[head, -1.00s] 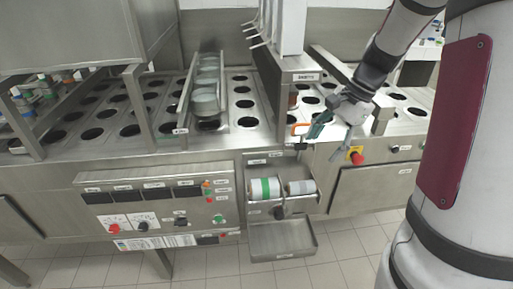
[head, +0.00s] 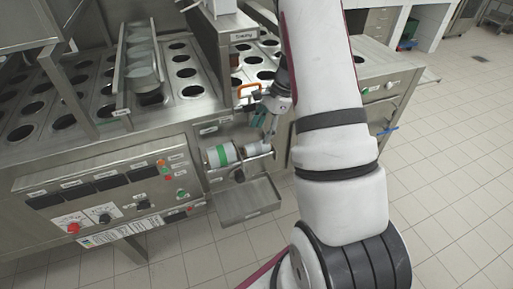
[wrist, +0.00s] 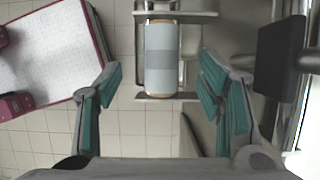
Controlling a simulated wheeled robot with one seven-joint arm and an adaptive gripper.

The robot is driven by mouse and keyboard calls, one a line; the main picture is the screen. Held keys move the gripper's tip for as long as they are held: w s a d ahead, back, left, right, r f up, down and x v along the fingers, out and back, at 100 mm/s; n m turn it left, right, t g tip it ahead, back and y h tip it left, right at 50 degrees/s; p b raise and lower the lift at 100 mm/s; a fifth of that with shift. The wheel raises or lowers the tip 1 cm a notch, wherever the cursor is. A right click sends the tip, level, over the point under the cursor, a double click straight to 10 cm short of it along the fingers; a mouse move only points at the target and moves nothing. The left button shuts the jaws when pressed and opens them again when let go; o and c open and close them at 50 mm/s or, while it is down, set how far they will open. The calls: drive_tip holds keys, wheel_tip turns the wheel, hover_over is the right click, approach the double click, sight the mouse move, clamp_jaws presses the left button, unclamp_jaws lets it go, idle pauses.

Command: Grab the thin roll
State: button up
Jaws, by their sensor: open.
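The thin roll (head: 257,148) is pale with a grey band and sits on a holder on the front of the steel machine. In the wrist view the thin roll (wrist: 161,58) lies between two metal plates, centred ahead of my fingers. A thicker white roll with a green band (head: 220,155) sits to its left in the head view. My gripper (head: 266,122) is open, just above the thin roll, with teal finger pads. In the wrist view my gripper (wrist: 163,84) has one finger to each side of the roll's line, and nothing is held. Contact with the roll cannot be made out.
A control panel (head: 110,190) is at the left. Open tiled floor (head: 450,150) is at the right.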

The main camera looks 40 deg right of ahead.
sight(259, 142)
drive_tip(key=shift+d+f+p+x, duration=0.1)
drive_tip(key=shift+d+p+x, duration=0.1)
drive_tip(key=shift+x, duration=0.9)
drive_tip(key=shift+d+f+p+x, duration=0.1)
drive_tip(key=shift+d+x, duration=0.05)
drive_tip(key=shift+x, duration=0.95)
drive_tip(key=shift+d+p+x, duration=0.1)
drive_tip(key=shift+d+x, duration=0.1)
drive_tip(key=shift+x, duration=0.9)
drive_tip(key=shift+c, duration=0.3)
drive_tip(key=c, duration=1.3)
